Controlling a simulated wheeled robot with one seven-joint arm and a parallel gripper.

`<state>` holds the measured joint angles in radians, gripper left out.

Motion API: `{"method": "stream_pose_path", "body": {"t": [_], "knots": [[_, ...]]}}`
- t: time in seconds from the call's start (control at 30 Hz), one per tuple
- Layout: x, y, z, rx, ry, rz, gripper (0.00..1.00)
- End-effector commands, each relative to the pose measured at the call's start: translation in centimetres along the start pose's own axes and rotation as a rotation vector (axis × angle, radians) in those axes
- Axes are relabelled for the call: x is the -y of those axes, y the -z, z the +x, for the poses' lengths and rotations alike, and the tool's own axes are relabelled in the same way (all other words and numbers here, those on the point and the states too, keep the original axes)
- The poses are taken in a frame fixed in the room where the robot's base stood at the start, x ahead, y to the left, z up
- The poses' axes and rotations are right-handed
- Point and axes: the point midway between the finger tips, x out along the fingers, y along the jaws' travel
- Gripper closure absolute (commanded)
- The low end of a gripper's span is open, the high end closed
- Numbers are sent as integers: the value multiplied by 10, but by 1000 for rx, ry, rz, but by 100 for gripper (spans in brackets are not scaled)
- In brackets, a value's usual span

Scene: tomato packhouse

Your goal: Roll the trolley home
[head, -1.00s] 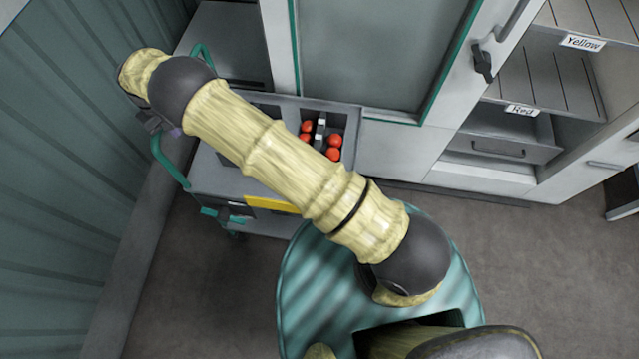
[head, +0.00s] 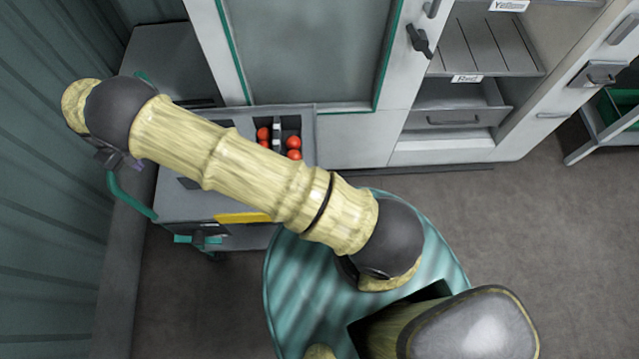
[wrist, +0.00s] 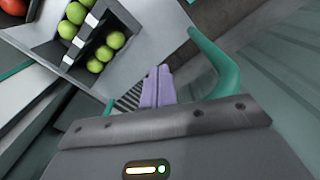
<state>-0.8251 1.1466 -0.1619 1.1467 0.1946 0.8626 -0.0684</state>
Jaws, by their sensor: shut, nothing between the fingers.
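The grey trolley (head: 185,207) stands at the left beside the ribbed wall, partly hidden under my arm. Its teal handle (head: 128,195) is at its left end and also shows in the wrist view (wrist: 218,62). Red tomatoes (head: 294,142) lie in compartments on its top. The wrist view shows green tomatoes (wrist: 105,45) in dividers and a red one (wrist: 14,6) at the corner. My gripper (wrist: 158,84) has its lilac fingers together and empty, between the trolley's edge and the teal handle; I cannot tell if it touches the handle. In the head view my arm mostly hides it.
A cabinet with a glass door (head: 305,50) stands behind the trolley. Shelves labelled Yellow and Red (head: 467,78) are right of it. A rack with a green crate (head: 622,110) is at the right edge. Open floor (head: 540,230) lies at the right. The ribbed wall (head: 50,170) is close at left.

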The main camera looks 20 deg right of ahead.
Motion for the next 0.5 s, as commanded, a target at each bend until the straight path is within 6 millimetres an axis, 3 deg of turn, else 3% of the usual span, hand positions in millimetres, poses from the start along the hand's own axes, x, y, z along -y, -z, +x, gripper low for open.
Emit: {"method": "stream_pose_path", "body": {"t": [0.5], "knots": [[0,0,-45,0,0,2,100]]}}
